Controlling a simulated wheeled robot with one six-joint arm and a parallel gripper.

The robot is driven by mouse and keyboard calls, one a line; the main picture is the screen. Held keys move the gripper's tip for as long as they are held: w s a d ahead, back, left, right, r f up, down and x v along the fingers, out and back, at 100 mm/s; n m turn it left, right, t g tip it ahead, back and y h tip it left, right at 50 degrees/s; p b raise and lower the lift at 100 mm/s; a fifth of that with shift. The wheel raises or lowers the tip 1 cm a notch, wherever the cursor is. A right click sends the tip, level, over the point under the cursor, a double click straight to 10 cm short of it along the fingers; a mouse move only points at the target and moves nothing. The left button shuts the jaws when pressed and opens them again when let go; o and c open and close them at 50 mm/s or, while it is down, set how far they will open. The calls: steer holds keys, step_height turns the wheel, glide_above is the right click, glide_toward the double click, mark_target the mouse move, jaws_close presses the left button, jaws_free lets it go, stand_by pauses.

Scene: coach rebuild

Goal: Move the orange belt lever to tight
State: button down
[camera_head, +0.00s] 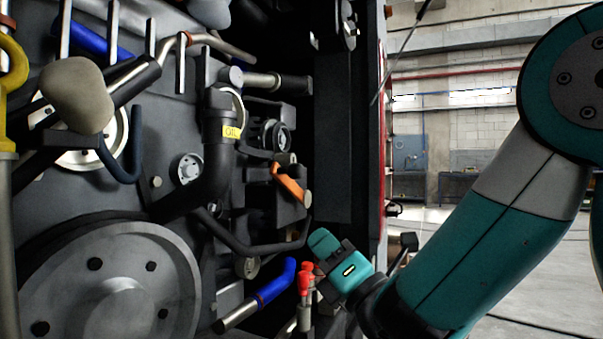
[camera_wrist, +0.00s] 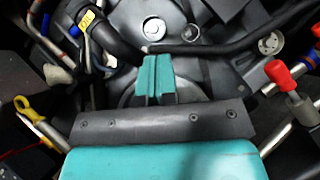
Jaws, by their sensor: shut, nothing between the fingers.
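The orange belt lever (camera_head: 290,184) shows in the head view, right of the middle of the engine. I cannot make out the lever in the wrist view. No tight mark is readable.
A black pipe with a yellow OIL label (camera_head: 231,132) stands left of the lever. A black hose (camera_head: 250,247) runs below it. Red-capped fittings (camera_head: 306,279) and a blue hose (camera_head: 274,285) are close to my gripper. A dark upright post (camera_head: 333,130) borders the bay on the right.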

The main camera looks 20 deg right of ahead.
steer(key=r+p, duration=0.1)
steer(key=p, duration=0.7)
glide_toward(291, 177)
steer(key=w+a, duration=0.3)
steer(key=w, duration=0.1)
steer(key=shift+w+d+r+m+h+p, duration=0.15)
steer(key=shift+w+d+r+p, duration=0.05)
steer(key=shift+r+p, duration=0.25)
steer(key=shift+w+d+r+m+h+p, duration=0.1)
steer(key=shift+w+d+r+p, duration=0.2)
steer(key=shift+r, duration=0.3)
steer(key=shift+w+d+r+m+h+p, duration=0.15)
steer(key=shift+r+p, duration=0.3)
steer(key=shift+r, duration=0.05)
steer(key=shift+a, duration=0.1)
